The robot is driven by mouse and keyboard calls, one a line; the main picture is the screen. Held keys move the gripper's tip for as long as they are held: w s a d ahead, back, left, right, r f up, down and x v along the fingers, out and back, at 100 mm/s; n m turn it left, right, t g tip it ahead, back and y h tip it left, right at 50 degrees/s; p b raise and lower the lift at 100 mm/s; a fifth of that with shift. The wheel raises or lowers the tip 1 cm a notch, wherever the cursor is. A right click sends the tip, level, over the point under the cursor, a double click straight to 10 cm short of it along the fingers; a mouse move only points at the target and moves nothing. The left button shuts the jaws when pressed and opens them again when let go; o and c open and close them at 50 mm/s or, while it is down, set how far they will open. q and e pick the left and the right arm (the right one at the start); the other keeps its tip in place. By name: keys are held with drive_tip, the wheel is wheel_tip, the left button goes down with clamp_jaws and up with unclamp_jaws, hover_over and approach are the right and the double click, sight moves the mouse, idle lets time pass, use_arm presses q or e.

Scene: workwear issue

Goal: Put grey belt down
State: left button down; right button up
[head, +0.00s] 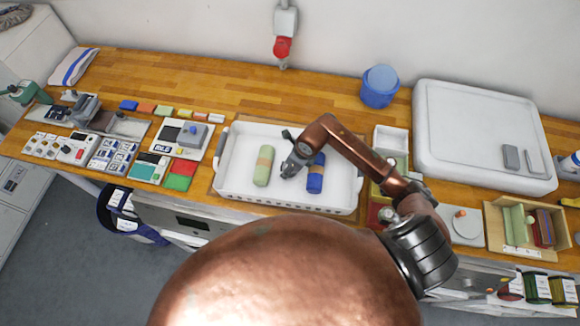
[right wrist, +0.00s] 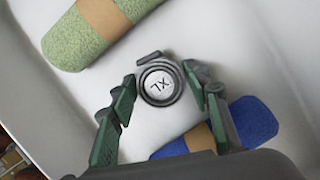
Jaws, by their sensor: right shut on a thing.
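A coiled grey belt (right wrist: 160,82) with a round white end marked "XL" sits between the green-padded fingers of my right gripper (right wrist: 160,92), which is shut on it. In the head view my right gripper (head: 289,166) is over the white basket (head: 285,199), between a green roll (head: 263,166) and a blue roll (head: 316,174). The belt cannot be made out clearly there. Whether it touches the basket floor I cannot tell. My left gripper is not in view.
In the right wrist view, the green roll (right wrist: 95,30) lies above left and the blue roll (right wrist: 225,128) below right, both with tan bands. A big white lidded box (head: 480,130) and a blue tub (head: 379,87) stand to the right. The wooden counter (head: 230,85) behind the basket is clear.

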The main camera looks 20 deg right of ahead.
drive_tip(key=o, duration=1.2)
drive_tip(key=shift+r, duration=0.25)
drive_tip(key=b+v, duration=0.1)
drive_tip(key=v, duration=1)
drive_tip(key=shift+s+r+b, duration=0.2)
drive_tip(key=shift+r+b, duration=0.1)
drive_tip(key=shift+r, duration=0.05)
